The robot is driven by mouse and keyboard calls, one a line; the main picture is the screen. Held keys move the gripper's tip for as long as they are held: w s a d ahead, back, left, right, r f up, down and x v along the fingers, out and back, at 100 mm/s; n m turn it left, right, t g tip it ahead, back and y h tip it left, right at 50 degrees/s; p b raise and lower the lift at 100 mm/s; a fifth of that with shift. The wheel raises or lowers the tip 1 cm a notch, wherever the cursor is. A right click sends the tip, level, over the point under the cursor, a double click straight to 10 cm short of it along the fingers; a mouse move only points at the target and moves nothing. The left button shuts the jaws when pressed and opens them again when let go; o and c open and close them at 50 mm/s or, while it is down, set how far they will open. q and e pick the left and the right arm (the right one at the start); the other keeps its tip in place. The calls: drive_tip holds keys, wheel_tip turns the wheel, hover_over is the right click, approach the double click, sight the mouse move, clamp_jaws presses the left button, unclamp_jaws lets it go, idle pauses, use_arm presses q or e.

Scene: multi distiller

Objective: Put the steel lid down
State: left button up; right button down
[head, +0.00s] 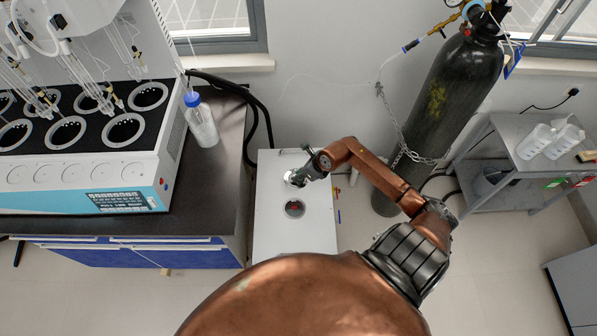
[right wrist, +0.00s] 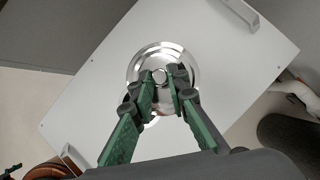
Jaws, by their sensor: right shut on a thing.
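The steel lid (head: 291,179) is a round, shiny disc over the top of a white box-shaped unit (head: 265,235). It also shows in the right wrist view (right wrist: 140,66), with a small knob at its middle. My right gripper (head: 302,177) is shut on the steel lid, with its green fingers (right wrist: 166,82) around the knob. I cannot tell whether the lid rests on the surface or is just above it. A round opening (head: 294,209) with a steel rim and something red inside lies in front of the lid. My left gripper is not in view.
A dark bench (head: 215,165) with a multi-position distiller (head: 85,150) and a blue-capped bottle (head: 201,122) stands left. A chained gas cylinder (head: 440,105) stands behind right.

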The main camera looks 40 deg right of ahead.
drive_tip(key=w+d+f, duration=0.2)
drive_tip(key=d, duration=0.1)
drive_tip(key=shift+w+d+f+b, duration=0.1)
drive_tip(key=shift+w+d+b, duration=0.1)
drive_tip(key=shift+w+b, duration=0.15)
drive_tip(key=w+d+f, duration=0.1)
drive_tip(key=d+f, duration=0.1)
drive_tip(key=f, duration=0.1)
drive_tip(key=w+d+f+b, duration=0.1)
drive_tip(key=f, duration=0.1)
drive_tip(key=shift+w+d, duration=0.1)
drive_tip(key=shift+w, duration=0.2)
drive_tip(key=shift+w+d+f, duration=0.15)
drive_tip(key=shift+f, duration=0.2)
wheel_tip(320, 180, down, 3)
drive_tip(key=shift+r+b, duration=0.1)
drive_tip(key=shift+b, duration=0.35)
drive_tip(key=shift+f, duration=0.2)
drive_tip(key=c, duration=1.9)
unclamp_jaws()
drive_tip(key=shift+r, duration=0.1)
